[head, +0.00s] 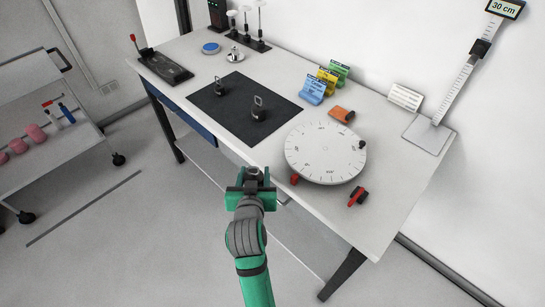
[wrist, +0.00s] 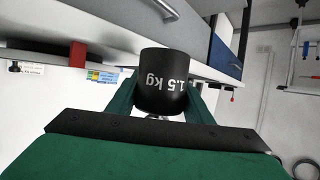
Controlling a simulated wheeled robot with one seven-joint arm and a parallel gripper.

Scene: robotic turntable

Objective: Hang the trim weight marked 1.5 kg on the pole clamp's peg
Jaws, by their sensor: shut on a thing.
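My gripper (head: 252,178) is shut on a black trim weight in front of the workbench's near edge. In the wrist view the weight (wrist: 163,82) sits between the green fingers, with "1.5 kg" showing upside down in white. In the head view only a little of its dark top shows. A black pole clamp (head: 480,47) sits on the tilted graduated pole (head: 457,87) at the bench's far right, well away from my gripper. Its peg is too small to make out. Two other dark weights with loops, one (head: 219,88) and another (head: 258,110), stand on the black mat (head: 236,86).
A round white turntable (head: 325,150) lies right of my gripper, with a red-and-black clamp (head: 357,196) beside it. Colored cards (head: 326,82) and an orange block (head: 341,114) stand behind. A "30 cm" sign (head: 505,8) tops the pole. A cart (head: 50,150) stands left.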

